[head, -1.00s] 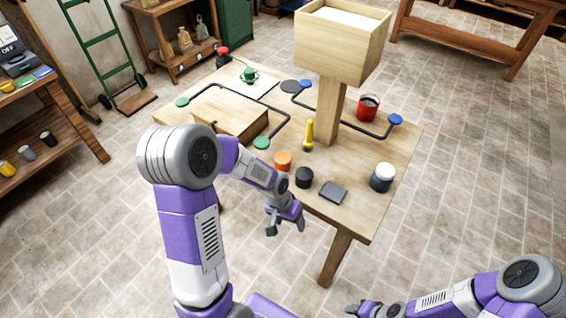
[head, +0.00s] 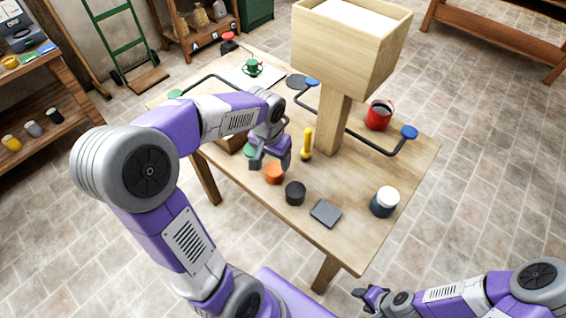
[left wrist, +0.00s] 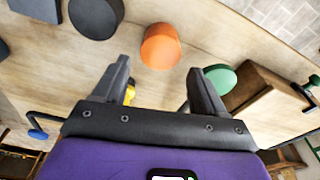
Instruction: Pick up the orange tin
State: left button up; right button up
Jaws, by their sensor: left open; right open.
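The orange tin (head: 274,174) is a short round tin standing on the wooden table near its front edge. My left gripper (head: 269,164) is open and empty, over the table just behind and above the tin. In the left wrist view the orange tin (left wrist: 161,46) shows beyond the fingertips, roughly centred between the two open fingers (left wrist: 158,75), and apart from them. My right gripper (head: 370,296) is open at the bottom of the head view, away from the table.
A black tin (head: 295,193) stands close right of the orange tin, with a dark flat square (head: 325,213) and a white-lidded jar (head: 385,202) further right. A yellow object (head: 306,144) stands behind. A wooden post carries a large box (head: 345,50). A red mug (head: 378,115) stands at right.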

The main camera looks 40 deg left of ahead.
aim_at(274, 169)
pick_arm(q)
notch_tip(274, 169, down, 3)
jog(key=shift+s+r+b, duration=0.15)
jog(key=shift+b, duration=0.3)
jog(key=f, duration=0.1)
jog(key=f+b, duration=0.1)
jog(key=f, duration=0.1)
jog(key=f+b, duration=0.1)
jog(key=shift+w+f, duration=0.35)
jog(key=shift+r, duration=0.1)
jog(key=c, duration=0.9)
jog(key=shift+o, duration=0.2)
notch_tip(274, 169, up, 9)
jog(key=p, duration=0.4)
jog(key=shift+r, duration=0.55)
